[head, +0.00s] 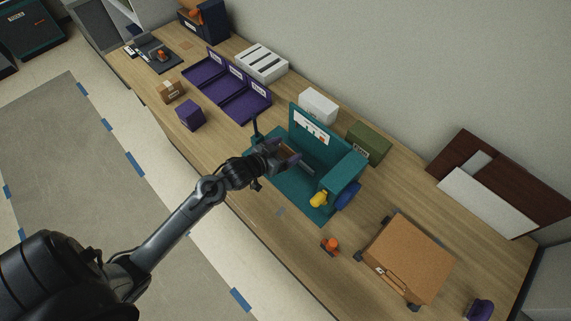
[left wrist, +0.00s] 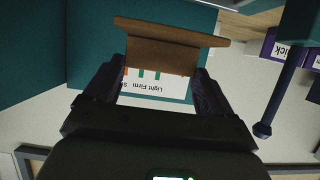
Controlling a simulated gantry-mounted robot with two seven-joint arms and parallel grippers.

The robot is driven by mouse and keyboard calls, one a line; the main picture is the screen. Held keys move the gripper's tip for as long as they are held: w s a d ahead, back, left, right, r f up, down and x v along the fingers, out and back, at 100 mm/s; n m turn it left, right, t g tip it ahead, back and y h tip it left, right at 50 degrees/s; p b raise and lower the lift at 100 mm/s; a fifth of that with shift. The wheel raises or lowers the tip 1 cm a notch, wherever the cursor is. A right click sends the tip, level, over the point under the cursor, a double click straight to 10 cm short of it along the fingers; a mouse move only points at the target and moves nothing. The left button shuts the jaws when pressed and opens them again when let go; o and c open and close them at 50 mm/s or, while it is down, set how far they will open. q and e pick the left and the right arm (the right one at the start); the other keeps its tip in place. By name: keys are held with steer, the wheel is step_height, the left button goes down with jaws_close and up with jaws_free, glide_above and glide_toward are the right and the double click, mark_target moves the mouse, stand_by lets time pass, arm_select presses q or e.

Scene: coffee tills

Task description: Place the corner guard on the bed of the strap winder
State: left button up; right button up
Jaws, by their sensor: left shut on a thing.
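The strap winder (head: 345,172) is a teal machine with an upright back panel, a blue round part and a yellow knob at its right end. In the left wrist view its panel carries a white label (left wrist: 158,86) reading "Light" and "Firm", upside down. My left gripper (head: 284,158) is over the left part of the winder's bed (head: 318,207). It is shut on the corner guard, a brown angled piece that spans between the fingers in the left wrist view (left wrist: 170,45). The gripper partly hides the guard in the head view; whether it touches the bed I cannot tell. My right gripper is not in view.
A teal post (head: 255,129) stands at the winder's left. Purple trays (head: 248,105), a white box (head: 318,104) and a green box (head: 369,143) stand behind or left.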

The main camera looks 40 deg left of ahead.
arm_select(q)
steer(key=shift+f, duration=3.75)
steer(key=shift+f, duration=0.1)
steer(key=o, duration=0.8)
steer(key=shift+o, duration=0.2)
